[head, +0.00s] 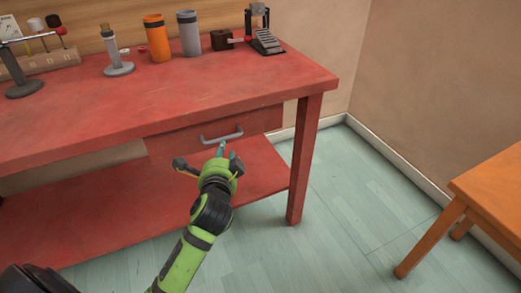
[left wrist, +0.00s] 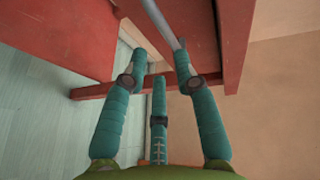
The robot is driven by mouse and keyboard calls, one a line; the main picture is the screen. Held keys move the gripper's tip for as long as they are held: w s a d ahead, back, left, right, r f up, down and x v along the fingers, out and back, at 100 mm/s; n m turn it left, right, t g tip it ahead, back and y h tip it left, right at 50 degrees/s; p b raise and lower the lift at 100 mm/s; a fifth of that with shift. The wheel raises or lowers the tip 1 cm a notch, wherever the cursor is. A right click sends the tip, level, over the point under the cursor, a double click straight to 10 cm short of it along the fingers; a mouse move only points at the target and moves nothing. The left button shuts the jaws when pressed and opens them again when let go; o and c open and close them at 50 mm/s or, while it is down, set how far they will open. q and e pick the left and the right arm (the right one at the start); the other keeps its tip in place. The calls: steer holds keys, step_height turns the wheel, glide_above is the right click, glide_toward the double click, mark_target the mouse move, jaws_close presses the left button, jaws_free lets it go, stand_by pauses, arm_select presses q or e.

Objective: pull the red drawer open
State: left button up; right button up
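The red drawer (head: 180,143) sits under the right part of the red table's top and looks closed. Its front has a grey bar handle (head: 222,136). My left gripper (head: 222,152) is just below and in front of the handle in the head view. In the left wrist view, its teal fingers (left wrist: 159,62) are spread apart, with the grey handle (left wrist: 166,22) running toward the tip of the right-hand finger. I cannot tell whether that finger touches the bar. Nothing is held. My right gripper is in neither view.
The red table (head: 110,110) has a lower shelf (head: 110,215) and a front leg (head: 302,160) right of the drawer. An orange cup (head: 157,38), a grey cup (head: 189,34) and a pedal (head: 266,40) stand on top. An orange table (head: 490,190) is at right. Floor between is clear.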

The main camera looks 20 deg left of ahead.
mark_target(224, 137)
arm_select(q)
steer(key=x, duration=0.4)
steer(key=r+b+x, duration=0.1)
steer(key=x, duration=0.1)
steer(key=shift+w+a+f, duration=0.1)
steer(key=shift+w+a, duration=0.2)
steer(key=shift+a, duration=0.1)
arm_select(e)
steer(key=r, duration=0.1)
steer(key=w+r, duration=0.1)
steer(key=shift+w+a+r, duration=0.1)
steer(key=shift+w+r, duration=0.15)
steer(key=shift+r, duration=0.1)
arm_select(q)
jaws_close()
